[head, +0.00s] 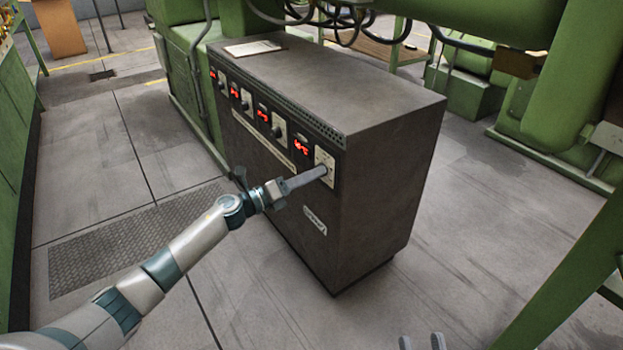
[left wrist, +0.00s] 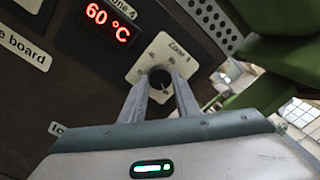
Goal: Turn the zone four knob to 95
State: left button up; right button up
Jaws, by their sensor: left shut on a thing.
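The zone four knob (left wrist: 160,77) is a dark round knob on a pale dial plate (left wrist: 146,56) marked "Zone 4" in the left wrist view. Its pointer direction is hard to make out. The red display (left wrist: 107,17) beside it reads 60 °C. My left gripper (head: 322,171) reaches the dial plate at the near end of the dark control cabinet (head: 370,190). Its two fingers are shut on the knob, one on each side, and partly hide it. My right gripper (head: 422,343) shows only its fingertips at the bottom edge, apart and empty.
More red displays and knobs (head: 276,131) run along the cabinet front to the left. A paper (head: 252,48) lies on the cabinet top. Green machine frames stand behind and at the right. The floor in front and right of the cabinet is clear.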

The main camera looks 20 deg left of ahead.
pick_arm(q)
jog(key=shift+f, duration=0.1)
pick_arm(e)
jog(key=shift+s+r, duration=0.1)
jog(key=shift+r, duration=0.1)
pick_arm(q)
jog(key=o, duration=1)
jog(key=shift+o, duration=0.2)
jog(key=r+v, duration=0.1)
jog(key=v, duration=1.6)
jog(key=shift+s+f, duration=0.2)
jog(key=shift+f, duration=0.25)
pick_arm(e)
jog(key=shift+w+f+g, duration=0.3)
jog(key=shift+w+f, duration=0.1)
jog(key=shift+f, duration=0.3)
jog(key=shift+f, duration=0.1)
